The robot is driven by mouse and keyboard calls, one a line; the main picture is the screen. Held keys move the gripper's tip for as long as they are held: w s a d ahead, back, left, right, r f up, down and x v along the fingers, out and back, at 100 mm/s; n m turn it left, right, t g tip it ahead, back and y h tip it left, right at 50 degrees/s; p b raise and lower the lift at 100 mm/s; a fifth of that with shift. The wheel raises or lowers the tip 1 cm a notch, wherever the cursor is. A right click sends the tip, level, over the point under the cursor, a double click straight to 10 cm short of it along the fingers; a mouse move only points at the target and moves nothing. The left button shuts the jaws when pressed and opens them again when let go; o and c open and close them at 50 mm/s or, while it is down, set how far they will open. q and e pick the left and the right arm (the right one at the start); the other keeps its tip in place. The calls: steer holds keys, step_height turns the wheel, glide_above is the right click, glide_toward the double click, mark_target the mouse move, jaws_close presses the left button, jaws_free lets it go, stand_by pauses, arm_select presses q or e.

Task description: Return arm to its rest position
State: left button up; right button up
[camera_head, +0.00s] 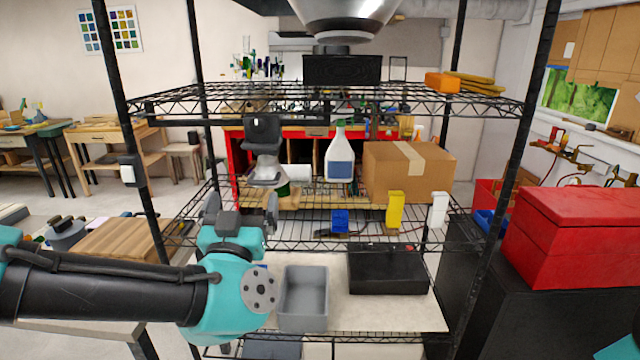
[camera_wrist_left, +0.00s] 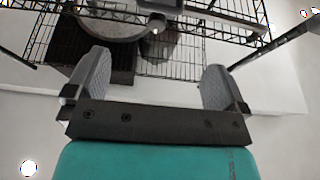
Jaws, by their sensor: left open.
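My left arm comes in from the left across the lower front. Its teal wrist ends in the left gripper (camera_head: 241,207), with the grey fingers pointing up and spread apart in front of the shelf unit. In the left wrist view the gripper (camera_wrist_left: 153,82) also shows both fingers wide apart with nothing between them. Beyond the fingers are wire shelf bars (camera_wrist_left: 170,68) and dark objects. My right gripper is not in view.
A wire shelf unit (camera_head: 400,98) stands ahead, with upright posts. A grey bin (camera_head: 304,298) and a black box (camera_head: 388,272) stand on its low shelf. A cardboard box (camera_head: 409,171) and a white bottle (camera_head: 339,150) are higher. A red toolbox (camera_head: 575,240) is at right.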

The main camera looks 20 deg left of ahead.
arm_select(q)
steer(key=w+d+f+m+g+h, duration=0.1)
steer(key=w+d+f+g+h, duration=0.2)
steer(key=f, duration=0.7)
steer(key=w+d+f+m+g+h, duration=0.15)
steer(key=w+f, duration=0.25)
steer(key=f, duration=0.5)
steer(key=w+d+f+m+g+h, duration=0.2)
steer(key=w+f+g+h, duration=0.15)
steer(key=f, duration=0.65)
steer(key=s+d+f+g+h, duration=0.1)
steer(key=s+f+g, duration=0.3)
steer(key=f, duration=0.6)
steer(key=s+f+n+g+h, duration=0.1)
steer(key=s+f+g, duration=0.3)
steer(key=f, duration=0.7)
steer(key=s+d+f+n+g+h, duration=0.1)
steer(key=s+f+g, duration=0.3)
steer(key=f, duration=0.6)
steer(key=s, duration=0.2)
steer(key=shift+s+d+f, duration=0.15)
steer(key=shift+s+d, duration=0.2)
steer(key=shift+s, duration=0.05)
